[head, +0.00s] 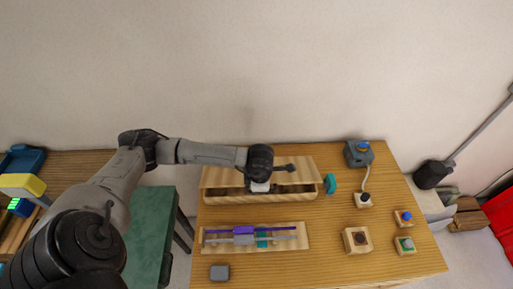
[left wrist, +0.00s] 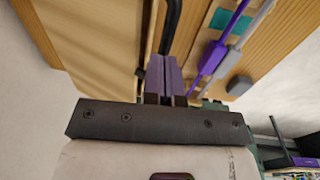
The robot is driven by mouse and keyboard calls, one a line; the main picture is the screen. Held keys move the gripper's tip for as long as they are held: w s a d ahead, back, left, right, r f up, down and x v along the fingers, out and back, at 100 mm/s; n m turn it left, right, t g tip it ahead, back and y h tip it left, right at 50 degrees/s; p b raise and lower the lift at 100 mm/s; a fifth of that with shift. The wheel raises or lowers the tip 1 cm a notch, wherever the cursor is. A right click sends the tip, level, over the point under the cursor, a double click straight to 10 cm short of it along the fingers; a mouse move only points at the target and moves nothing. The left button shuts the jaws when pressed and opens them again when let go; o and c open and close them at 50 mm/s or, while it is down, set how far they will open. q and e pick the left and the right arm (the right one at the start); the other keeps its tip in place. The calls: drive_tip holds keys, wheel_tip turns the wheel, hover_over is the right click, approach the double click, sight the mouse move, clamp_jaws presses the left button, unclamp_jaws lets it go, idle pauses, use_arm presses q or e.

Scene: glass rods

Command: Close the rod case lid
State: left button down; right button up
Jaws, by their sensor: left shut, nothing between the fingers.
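The wooden rod case (head: 213,194) sits at the back of the table. Its pale lid (head: 225,176) is raised at the back, with a dark gap along the front. My left arm reaches over from the left, and my left gripper (head: 261,187) is at the middle of the lid's front edge; contact is unclear. In the left wrist view the gripper's fingers (left wrist: 170,78) are shut with nothing between them, close to a wooden panel (left wrist: 85,45) that appears to be the lid. The right gripper is not in view.
A wooden tray (head: 215,246) with purple and grey rods lies in front of the case. A grey block (head: 219,272) is near the front edge. A teal object (head: 330,184) stands right of the case. Button boxes (head: 357,240) and a cabled device (head: 358,154) occupy the right side.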

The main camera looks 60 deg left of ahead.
use_arm(q)
drive_tip(key=shift+s+d+f+b, duration=0.25)
drive_tip(key=shift+d+f+b, duration=0.1)
drive_tip(key=shift+f+b, duration=0.9)
drive_tip(key=shift+s+d+f+b, duration=0.2)
drive_tip(key=shift+d+f+b, duration=0.15)
drive_tip(key=shift+f+b, duration=0.85)
drive_tip(key=shift+s+d+f+b, duration=0.3)
drive_tip(key=shift+f+b, duration=0.5)
drive_tip(key=shift+f, duration=0.85)
drive_tip(key=shift+f, duration=0.15)
drive_tip(key=s+d+r, duration=0.1)
drive_tip(key=d+r, duration=0.1)
drive_tip(key=r, duration=0.4)
drive_tip(key=s+d+r+p, duration=0.1)
drive_tip(key=s+d+r, duration=0.1)
drive_tip(key=r, duration=0.4)
drive_tip(key=shift+d+r+p, duration=0.3)
drive_tip(key=shift+d+r, duration=0.1)
drive_tip(key=shift+d, duration=0.45)
